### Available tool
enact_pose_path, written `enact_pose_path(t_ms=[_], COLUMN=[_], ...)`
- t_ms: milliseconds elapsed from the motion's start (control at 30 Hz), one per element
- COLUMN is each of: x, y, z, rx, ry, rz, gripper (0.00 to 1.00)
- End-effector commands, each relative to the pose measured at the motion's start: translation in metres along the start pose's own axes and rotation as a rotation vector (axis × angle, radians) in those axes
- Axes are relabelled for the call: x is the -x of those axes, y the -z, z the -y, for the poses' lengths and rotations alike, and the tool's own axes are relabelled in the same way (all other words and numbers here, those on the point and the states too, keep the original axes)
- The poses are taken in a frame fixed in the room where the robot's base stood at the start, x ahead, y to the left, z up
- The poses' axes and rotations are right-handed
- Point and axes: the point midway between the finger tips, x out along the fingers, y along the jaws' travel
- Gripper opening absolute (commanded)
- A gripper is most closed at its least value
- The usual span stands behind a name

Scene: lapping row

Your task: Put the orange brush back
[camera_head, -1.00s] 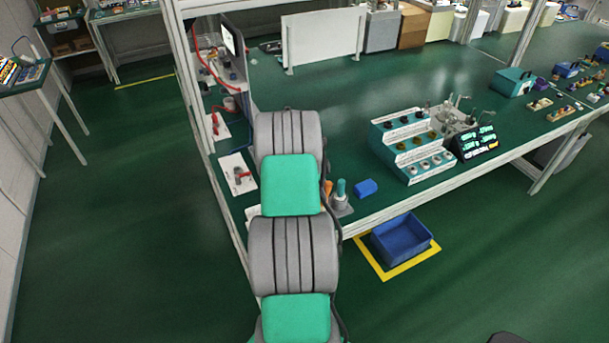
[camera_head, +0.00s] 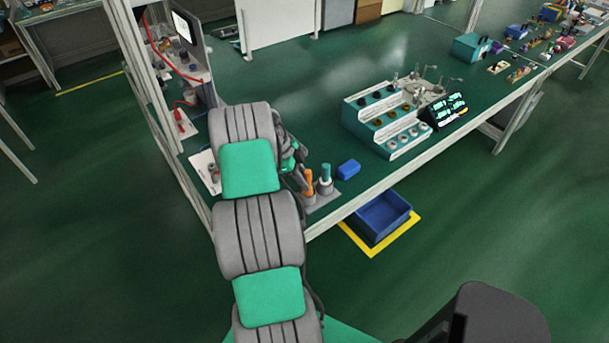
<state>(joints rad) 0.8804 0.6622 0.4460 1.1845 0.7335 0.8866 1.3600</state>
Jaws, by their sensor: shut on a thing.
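The orange brush (camera_head: 309,184) stands roughly upright at the table's front left corner, just left of a teal-topped brush (camera_head: 326,174). Both are at a small grey holder (camera_head: 322,201) near the table edge. I cannot tell whether the orange brush's lower end is seated in the holder or just above it. My gripper (camera_head: 301,178) is at the left side of the orange brush and is shut on it. My own arm hides much of the gripper, and the fingertips are too small to see clearly.
A blue block (camera_head: 348,169) lies right of the holder. A stepped teal rack (camera_head: 385,121) and a dark display (camera_head: 443,112) stand farther right. A blue bin (camera_head: 381,217) sits on the floor below. A white post and tool panel (camera_head: 186,62) stand at the left.

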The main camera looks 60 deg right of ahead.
Motion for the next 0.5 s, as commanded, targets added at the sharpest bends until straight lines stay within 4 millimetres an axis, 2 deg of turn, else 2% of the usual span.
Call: enact_pose_path(t_ms=[133, 500], x=[-0.0115, -0.0133], y=[-0.0054, -0.0054], z=[0.0008, 0.0008], rx=[0.000, -0.002], ry=[0.002, 0.001], rz=[0.001, 0.001], gripper=[0.00, 0.00])
